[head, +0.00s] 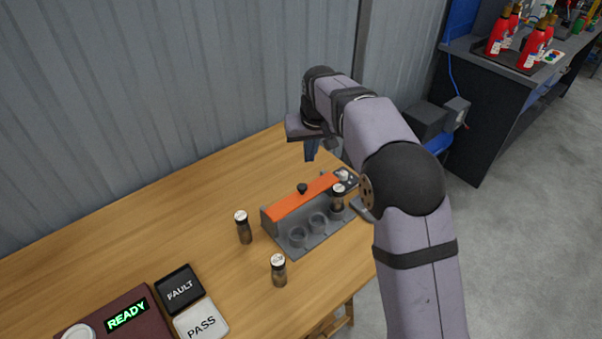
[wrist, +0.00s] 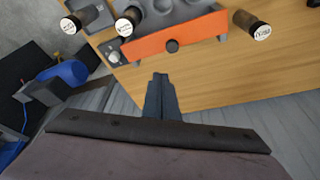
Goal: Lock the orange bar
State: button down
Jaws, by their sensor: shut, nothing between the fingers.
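The orange bar (head: 300,198) lies along the back top of a grey fixture (head: 270,222) on the wooden table. A small grey part with a pale knob (wrist: 114,57) sits at one end of the bar. My gripper (head: 311,149) is above the table behind the bar, shut and empty, apart from the bar. In the wrist view my gripper (wrist: 160,80) shows its fingers together.
Dark bottles with white caps stand on the table (head: 160,215), one left of the fixture (head: 243,227) and one in front (head: 279,271). Another bottle (head: 338,198) is at the fixture's right. A READY box (head: 125,315) and FAULT (head: 180,289) and PASS (head: 201,320) pads are front left. The corrugated wall stands behind.

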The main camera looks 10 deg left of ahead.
jog(key=shift+w+a+r, duration=0.15)
jog(key=shift+w+a, duration=0.25)
jog(key=shift+a, duration=0.25)
jog(key=shift+w+a+r, duration=0.15)
jog(key=shift+w+a, duration=0.25)
jog(key=shift+a, duration=0.2)
jog(key=p, duration=0.6)
send_over(307, 190)
jog(key=a, duration=0.2)
jog(key=shift+w+d+f, duration=0.1)
jog(key=shift+w+f, duration=0.05)
jog(key=shift+f, duration=2.35)
jog(key=shift+w+f, duration=0.15)
jog(key=shift+f, duration=2.35)
jog(key=shift+s+d+f+b, duration=0.1)
jog(key=shift+s+d+b, duration=0.55)
jog(key=shift+s+d, duration=0.55)
